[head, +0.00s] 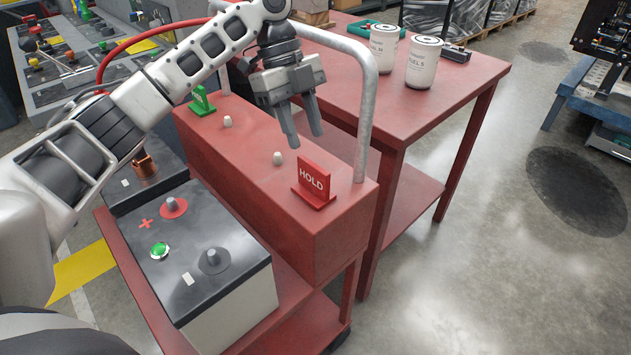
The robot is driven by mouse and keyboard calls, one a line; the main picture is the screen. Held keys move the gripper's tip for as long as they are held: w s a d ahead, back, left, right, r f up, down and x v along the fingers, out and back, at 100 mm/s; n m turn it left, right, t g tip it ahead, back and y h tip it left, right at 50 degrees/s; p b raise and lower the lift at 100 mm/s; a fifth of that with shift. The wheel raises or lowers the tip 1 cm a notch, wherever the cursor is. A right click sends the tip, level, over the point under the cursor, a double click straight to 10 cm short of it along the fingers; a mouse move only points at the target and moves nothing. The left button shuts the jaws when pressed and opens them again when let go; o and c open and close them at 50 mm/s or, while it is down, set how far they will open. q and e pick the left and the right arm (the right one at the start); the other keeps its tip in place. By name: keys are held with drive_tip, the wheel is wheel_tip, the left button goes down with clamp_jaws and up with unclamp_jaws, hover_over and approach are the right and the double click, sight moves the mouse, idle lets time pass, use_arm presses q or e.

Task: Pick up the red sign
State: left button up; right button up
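The red sign (314,182) with the white word HOLD stands upright on its flat base near the right end of the red box top (240,140). My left gripper (304,140) points down above the box, behind and a little left of the sign in the head view. Its two fingers are apart with nothing between them, and it does not appear to touch the sign. My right gripper is not in view.
A green sign (202,101) stands at the box's far left end, with small pale knobs (278,158) along the top. A grey rail (368,110) rises beside the red sign. A battery (205,250) sits in front. White canisters (423,62) stand on the red table behind.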

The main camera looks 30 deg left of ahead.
sight(312, 163)
use_arm(q)
drive_tip(key=x, duration=0.9)
drive_tip(key=shift+s+d+f, duration=0.1)
drive_tip(key=shift+s+f, duration=0.15)
drive_tip(key=shift+s, duration=0.05)
clamp_jaws()
